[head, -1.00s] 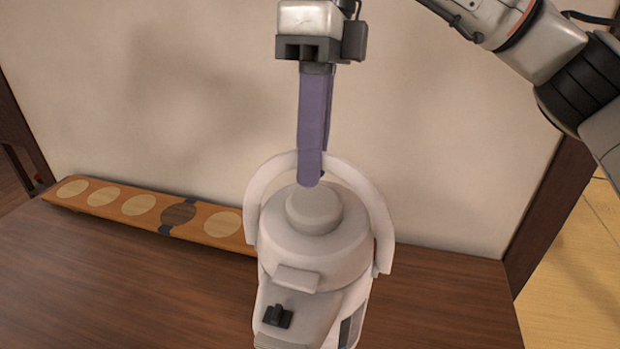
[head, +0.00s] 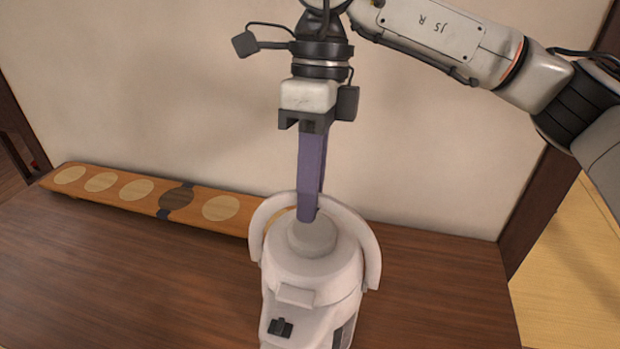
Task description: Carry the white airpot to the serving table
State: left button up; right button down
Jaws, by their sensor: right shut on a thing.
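The white airpot (head: 312,275) stands upright in the lower middle of the head view, its base cut off by the bottom edge. Whether the airpot's base touches the table is out of view. My left gripper is not in view. The serving table cannot be made out with certainty.
A dark wooden tabletop (head: 130,290) spreads below the airpot. A long wooden board with pale discs and one dark disc (head: 222,208) lies along the back wall at left, close to the airpot. A pale wall (head: 160,90) stands behind. Light floor shows at right.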

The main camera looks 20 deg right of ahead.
jog(key=c, duration=2.1)
grip_release()
jog(key=shift+s+a+f, duration=0.1)
jog(key=shift+s+f, duration=0.05)
jog(key=shift+f, duration=0.4)
jog(key=o, duration=0.3)
jog(key=shift+o, duration=0.2)
jog(key=shift+r, duration=0.25)
